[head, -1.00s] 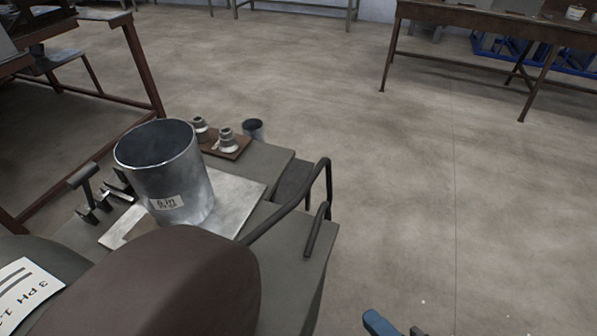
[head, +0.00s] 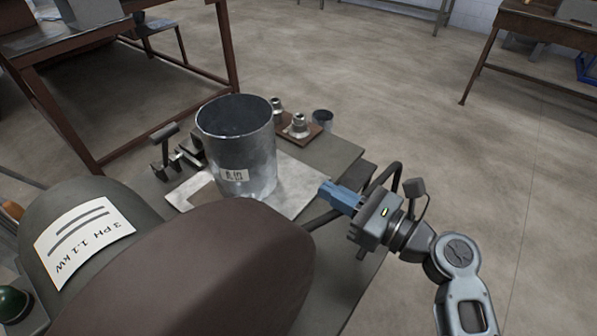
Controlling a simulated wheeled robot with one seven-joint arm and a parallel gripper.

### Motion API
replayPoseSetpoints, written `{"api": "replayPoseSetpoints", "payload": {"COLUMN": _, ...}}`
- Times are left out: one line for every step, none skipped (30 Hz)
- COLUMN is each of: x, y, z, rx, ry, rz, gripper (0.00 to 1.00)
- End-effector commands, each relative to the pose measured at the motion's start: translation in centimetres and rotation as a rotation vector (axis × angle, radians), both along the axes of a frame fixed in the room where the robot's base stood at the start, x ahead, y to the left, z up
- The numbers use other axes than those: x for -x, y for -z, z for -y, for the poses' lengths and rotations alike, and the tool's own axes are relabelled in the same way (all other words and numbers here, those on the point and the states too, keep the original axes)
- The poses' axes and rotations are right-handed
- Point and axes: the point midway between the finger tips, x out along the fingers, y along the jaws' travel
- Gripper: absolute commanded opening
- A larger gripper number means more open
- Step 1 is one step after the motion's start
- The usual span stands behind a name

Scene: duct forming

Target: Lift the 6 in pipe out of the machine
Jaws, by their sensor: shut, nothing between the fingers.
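The 6 in pipe (head: 237,145) is a grey metal cylinder with a white label reading "6 in". It stands upright, open end up, on a pale metal plate (head: 295,187) on the machine (head: 335,160). The brown rounded machine part in front hides some of the plate and may hide the pipe's lowest edge. My gripper (head: 325,190) has blue fingers and is to the right of the pipe, apart from it, pointing left toward it. The fingers are shut and hold nothing.
A dark bent bar (head: 385,175) rises beside my gripper. Dark clamps (head: 165,155) lie left of the pipe. A brown rounded housing (head: 200,265) fills the front. Open floor lies right.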

Motion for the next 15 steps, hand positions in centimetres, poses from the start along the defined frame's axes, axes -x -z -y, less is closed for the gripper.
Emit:
{"api": "replayPoseSetpoints", "payload": {"x": -0.3, "y": -0.1, "z": -0.5, "rx": -0.001, "ry": -0.003, "rz": -0.001, "gripper": 0.00}}
{"api": "replayPoseSetpoints", "payload": {"x": -0.5, "y": 0.0, "z": -0.7, "rx": -0.001, "ry": -0.003, "rz": -0.002, "gripper": 0.00}}
{"api": "replayPoseSetpoints", "payload": {"x": -0.8, "y": -0.1, "z": -1.2, "rx": -0.001, "ry": -0.002, "rz": -0.001, "gripper": 0.00}}
{"api": "replayPoseSetpoints", "payload": {"x": -1.1, "y": -0.1, "z": -1.6, "rx": 0.001, "ry": -0.003, "rz": 0.001, "gripper": 0.00}}
{"api": "replayPoseSetpoints", "payload": {"x": -1.5, "y": -0.1, "z": -2.0, "rx": 0.001, "ry": -0.003, "rz": 0.000, "gripper": 0.00}}
{"api": "replayPoseSetpoints", "payload": {"x": -1.9, "y": -0.1, "z": -2.6, "rx": 0.001, "ry": -0.003, "rz": 0.000, "gripper": 0.00}}
{"api": "replayPoseSetpoints", "payload": {"x": -2.3, "y": -0.1, "z": -3.1, "rx": 0.002, "ry": -0.003, "rz": 0.001, "gripper": 0.00}}
{"api": "replayPoseSetpoints", "payload": {"x": -2.7, "y": -0.1, "z": -3.6, "rx": 0.002, "ry": -0.003, "rz": 0.001, "gripper": 0.00}}
{"api": "replayPoseSetpoints", "payload": {"x": -3.2, "y": -0.1, "z": -4.2, "rx": 0.002, "ry": -0.002, "rz": 0.001, "gripper": 0.00}}
{"api": "replayPoseSetpoints", "payload": {"x": -3.5, "y": -0.1, "z": -4.6, "rx": 0.002, "ry": -0.002, "rz": 0.001, "gripper": 0.00}}
{"api": "replayPoseSetpoints", "payload": {"x": -3.9, "y": -0.1, "z": -5.1, "rx": 0.002, "ry": -0.002, "rz": 0.001, "gripper": 0.00}}
{"api": "replayPoseSetpoints", "payload": {"x": -4.4, "y": -0.1, "z": -5.8, "rx": 0.003, "ry": -0.003, "rz": 0.002, "gripper": 0.00}}
{"api": "replayPoseSetpoints", "payload": {"x": -4.7, "y": -0.1, "z": -6.2, "rx": 0.003, "ry": -0.002, "rz": 0.002, "gripper": 0.00}}
{"api": "replayPoseSetpoints", "payload": {"x": -5.1, "y": -0.1, "z": -6.6, "rx": 0.003, "ry": -0.001, "rz": 0.002, "gripper": 0.00}}
{"api": "replayPoseSetpoints", "payload": {"x": -5.6, "y": 0.0, "z": -7.2, "rx": 0.003, "ry": -0.001, "rz": 0.001, "gripper": 0.00}}
